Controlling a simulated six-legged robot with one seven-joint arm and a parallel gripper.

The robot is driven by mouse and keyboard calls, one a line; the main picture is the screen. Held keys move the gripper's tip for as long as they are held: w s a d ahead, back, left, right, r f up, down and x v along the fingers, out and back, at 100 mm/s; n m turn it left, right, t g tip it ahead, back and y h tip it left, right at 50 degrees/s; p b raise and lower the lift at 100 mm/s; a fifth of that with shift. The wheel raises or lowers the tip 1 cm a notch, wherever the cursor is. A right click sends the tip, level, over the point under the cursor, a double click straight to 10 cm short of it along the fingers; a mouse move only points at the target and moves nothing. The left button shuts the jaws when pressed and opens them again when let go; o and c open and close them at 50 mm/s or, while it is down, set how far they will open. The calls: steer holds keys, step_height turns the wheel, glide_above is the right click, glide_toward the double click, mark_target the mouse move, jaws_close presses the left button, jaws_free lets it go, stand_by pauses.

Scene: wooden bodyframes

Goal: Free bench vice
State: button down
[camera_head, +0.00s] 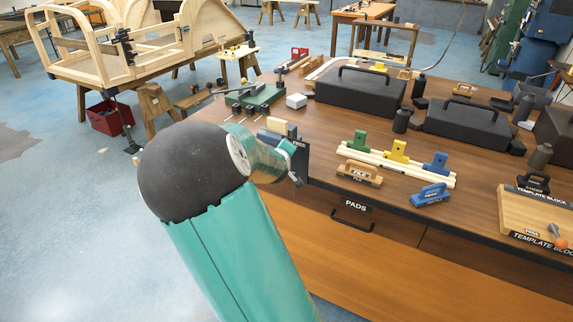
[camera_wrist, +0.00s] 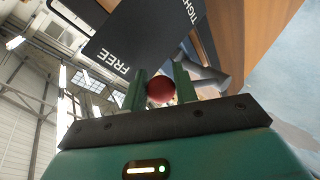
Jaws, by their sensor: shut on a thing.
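The bench vice (camera_head: 277,137) is at the near left corner of the wooden bench, partly hidden behind my arm in the head view. Its dark plate reads FREE (camera_head: 299,144), and in the wrist view the plate (camera_wrist: 115,50) shows FREE and TIGHT. My gripper (camera_wrist: 160,82) has its two green fingers on either side of a red ball knob (camera_wrist: 160,91) and is shut on it. A grey metal bar (camera_wrist: 207,75) shows just to the right of the fingers. In the head view my gripper (camera_head: 295,165) is at the bench's front edge, and the knob is hidden.
Dark cases (camera_head: 360,92) stand on the bench behind. Green, yellow and blue clamps sit on a pale strip (camera_head: 400,165). A drawer handle (camera_head: 352,222) marked PADS juts from the front. Open floor (camera_head: 70,230) lies left.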

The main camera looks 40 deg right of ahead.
steer(key=shift+w+a+r+n+g, duration=0.3)
steer(key=shift+w+r+n, duration=0.05)
steer(key=shift+w+r, duration=0.15)
steer(key=shift+w+a+r+n+g, duration=0.3)
steer(key=shift+w+r+n, duration=0.05)
steer(key=shift+w+r, duration=0.15)
steer(key=shift+w+a+r+n+g, duration=0.25)
steer(key=shift+w+r+n+g, duration=0.15)
steer(key=shift+w, duration=0.25)
steer(key=c, duration=1.1)
jaws_free()
steer(key=shift+w, duration=0.1)
steer(key=shift+o, duration=0.2)
steer(key=shift+d, duration=0.1)
steer(key=shift+s+d, duration=0.2)
steer(key=shift+s, duration=0.2)
steer(key=v, duration=1.4)
steer(key=shift+f, duration=0.2)
steer(key=shift+w+a, duration=0.1)
steer(key=shift+w, duration=0.05)
